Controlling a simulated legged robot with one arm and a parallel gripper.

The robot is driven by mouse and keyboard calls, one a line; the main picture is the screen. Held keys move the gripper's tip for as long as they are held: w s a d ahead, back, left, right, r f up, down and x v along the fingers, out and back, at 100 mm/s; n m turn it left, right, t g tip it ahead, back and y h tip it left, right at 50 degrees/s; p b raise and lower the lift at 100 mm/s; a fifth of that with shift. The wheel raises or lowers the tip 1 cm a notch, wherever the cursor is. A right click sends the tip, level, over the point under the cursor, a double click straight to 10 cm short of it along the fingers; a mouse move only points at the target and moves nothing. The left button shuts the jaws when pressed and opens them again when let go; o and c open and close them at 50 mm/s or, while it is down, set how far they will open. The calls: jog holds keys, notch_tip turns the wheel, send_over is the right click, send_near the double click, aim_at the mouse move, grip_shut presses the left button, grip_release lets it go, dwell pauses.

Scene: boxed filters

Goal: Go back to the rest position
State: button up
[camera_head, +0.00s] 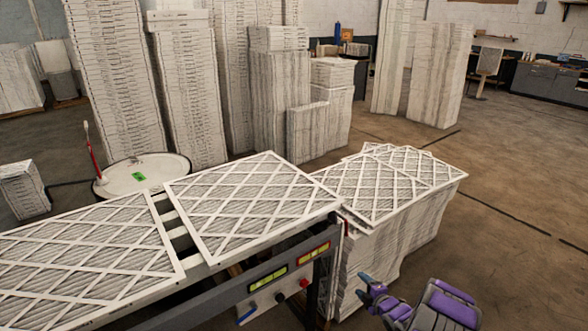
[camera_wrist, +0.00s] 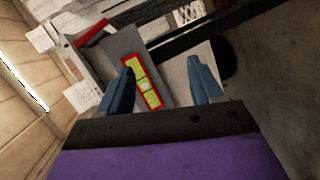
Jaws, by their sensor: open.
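My gripper (camera_head: 366,284) is low at the right of the head view, beside the end of the conveyor's control panel and in front of the filter stack. Its purple and grey arm parts show at the bottom edge. In the wrist view, the two blue fingers of my gripper (camera_wrist: 163,66) stand apart with nothing held between them. A yellow display with a red frame (camera_wrist: 141,81) shows between and behind the fingers. How far the fingertips are from the panel is hard to tell.
A conveyor (camera_head: 205,300) carries a left filter (camera_head: 85,255) and a right filter (camera_head: 250,203). A filter stack (camera_head: 415,230) stands at its end. A round drum (camera_head: 150,173) and tall stacks (camera_head: 190,95) are behind. The floor (camera_head: 520,250) at right is clear.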

notch_tip(320, 180, up, 13)
jog(key=a+m+g+h, duration=0.2)
jog(key=m+g+h, duration=0.1)
jog(key=m, duration=0.2)
jog(key=s+a+r+m+g+h, duration=0.2)
jog(key=s+r+m+g, duration=0.15)
jog(key=s+r, duration=0.55)
jog(key=s+a+r+m+g, duration=0.2)
jog(key=s+r+m+g, duration=0.1)
jog(key=s, duration=1.2)
jog(key=s+a+r+m+g, duration=0.2)
jog(key=s+r+m, duration=0.2)
jog(key=s, duration=1.1)
jog(key=s+a+r+m+g, duration=0.3)
jog(key=s+r+m, duration=0.1)
jog(key=s, duration=1.2)
jog(key=shift+r+m+g, duration=0.35)
jog(key=shift+r, duration=0.05)
